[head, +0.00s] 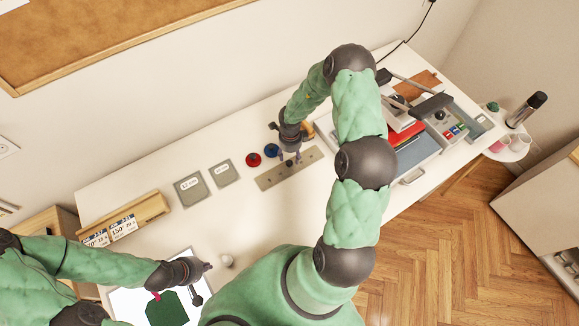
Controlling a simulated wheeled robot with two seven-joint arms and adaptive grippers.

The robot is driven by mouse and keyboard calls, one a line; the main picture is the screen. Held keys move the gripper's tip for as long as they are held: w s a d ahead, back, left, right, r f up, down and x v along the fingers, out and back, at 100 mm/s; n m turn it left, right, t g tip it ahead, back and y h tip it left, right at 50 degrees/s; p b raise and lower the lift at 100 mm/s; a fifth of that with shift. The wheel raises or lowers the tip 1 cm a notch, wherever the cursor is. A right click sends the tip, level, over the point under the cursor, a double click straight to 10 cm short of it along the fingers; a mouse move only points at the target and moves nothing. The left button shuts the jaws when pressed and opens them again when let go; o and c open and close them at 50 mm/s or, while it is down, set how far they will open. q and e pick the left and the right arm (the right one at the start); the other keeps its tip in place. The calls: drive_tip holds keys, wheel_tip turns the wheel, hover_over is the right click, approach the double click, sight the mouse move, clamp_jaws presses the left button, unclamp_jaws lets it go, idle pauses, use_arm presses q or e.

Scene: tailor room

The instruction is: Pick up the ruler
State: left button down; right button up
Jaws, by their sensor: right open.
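The ruler appears to be the flat grey-brown strip (306,160) lying slantwise on the white table. My left gripper (204,283) is at the lower left, over the near part of the table and well away from the strip. Its small fingers do not show clearly whether they are open.
A red spool (254,160) and a blue spool (271,150) stand close behind the strip. Two grey labelled squares (188,189) lie left. A wooden box with cards (125,222) stands further left. A machine (441,118) and a red stack (405,134) fill the right end.

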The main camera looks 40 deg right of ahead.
sight(290, 163)
drive_tip(key=f, duration=0.4)
drive_tip(key=shift+s+a, duration=0.3)
drive_tip(key=shift+s, duration=0.05)
drive_tip(key=shift+f+b, duration=0.3)
drive_tip(key=shift+f, duration=0.3)
clamp_jaws()
